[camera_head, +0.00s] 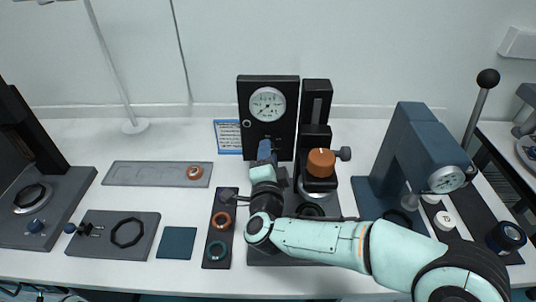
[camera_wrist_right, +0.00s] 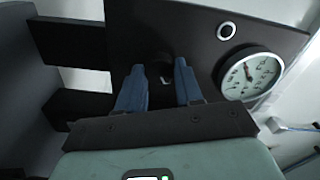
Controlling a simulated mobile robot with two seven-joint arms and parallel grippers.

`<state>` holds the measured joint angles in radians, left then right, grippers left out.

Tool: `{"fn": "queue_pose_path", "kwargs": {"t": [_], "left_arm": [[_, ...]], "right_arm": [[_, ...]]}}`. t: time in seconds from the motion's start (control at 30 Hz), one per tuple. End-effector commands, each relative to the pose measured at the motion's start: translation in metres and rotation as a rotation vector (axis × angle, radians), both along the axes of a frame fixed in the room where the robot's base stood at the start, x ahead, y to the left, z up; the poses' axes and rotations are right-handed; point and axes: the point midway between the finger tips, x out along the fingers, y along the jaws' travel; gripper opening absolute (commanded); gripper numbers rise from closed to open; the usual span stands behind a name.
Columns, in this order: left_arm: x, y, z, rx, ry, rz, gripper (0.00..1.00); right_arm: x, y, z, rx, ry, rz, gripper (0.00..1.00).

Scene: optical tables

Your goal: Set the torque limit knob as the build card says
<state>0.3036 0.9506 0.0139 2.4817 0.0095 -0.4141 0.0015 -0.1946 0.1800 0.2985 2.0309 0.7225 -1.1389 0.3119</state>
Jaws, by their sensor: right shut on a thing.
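The black panel (camera_head: 252,92) stands upright at the back of the table, with a round white dial (camera_head: 267,104) on its upper part. The dial also shows in the right wrist view (camera_wrist_right: 250,74). My right gripper (camera_head: 265,146) is at the lower front of this panel. In the wrist view its blue fingers (camera_wrist_right: 158,70) are on either side of a small dark knob (camera_wrist_right: 163,62) and shut on it. The knob's marks cannot be made out. A blue-edged card (camera_head: 228,137) stands left of the panel; its text is too small to read. My left gripper is out of view.
An orange knob (camera_head: 320,162) on a black stand is close right of my gripper. A blue-grey press (camera_head: 428,150) stands further right. A grey tray (camera_head: 148,174), a dark plate with rings (camera_head: 214,237) and a teal pad (camera_head: 177,242) lie to the left.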

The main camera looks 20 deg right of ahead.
Motion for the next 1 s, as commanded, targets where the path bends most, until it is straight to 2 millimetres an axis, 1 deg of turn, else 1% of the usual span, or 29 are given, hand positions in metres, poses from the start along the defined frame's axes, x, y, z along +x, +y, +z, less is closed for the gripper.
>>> {"fn": "queue_pose_path", "kwargs": {"t": [0.3, 0.33, 0.4, 0.67, 0.77, 0.87, 0.97, 1.0], "left_arm": [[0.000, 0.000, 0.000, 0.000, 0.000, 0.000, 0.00], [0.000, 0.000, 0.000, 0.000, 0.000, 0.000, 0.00], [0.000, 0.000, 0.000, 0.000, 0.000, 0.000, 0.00], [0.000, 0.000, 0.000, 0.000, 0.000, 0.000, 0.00], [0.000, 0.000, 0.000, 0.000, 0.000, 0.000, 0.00], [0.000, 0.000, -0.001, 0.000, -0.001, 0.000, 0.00], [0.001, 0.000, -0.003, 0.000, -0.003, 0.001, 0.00], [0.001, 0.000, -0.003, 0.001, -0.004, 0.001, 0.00]], "right_arm": [[0.000, 0.002, -0.001, -0.001, 0.002, 0.005, 0.05], [0.000, 0.002, -0.001, -0.001, 0.002, 0.005, 0.42], [0.000, 0.002, -0.001, -0.001, 0.002, 0.005, 0.61], [0.000, 0.001, 0.000, 0.000, 0.001, 0.002, 0.61], [-0.004, 0.002, 0.000, 0.001, 0.001, 0.003, 0.61], [-0.015, 0.006, 0.000, 0.001, 0.001, 0.004, 0.61], [-0.034, 0.011, 0.000, 0.000, 0.000, 0.006, 0.61], [-0.043, 0.014, 0.000, 0.001, -0.001, 0.005, 0.61]]}}
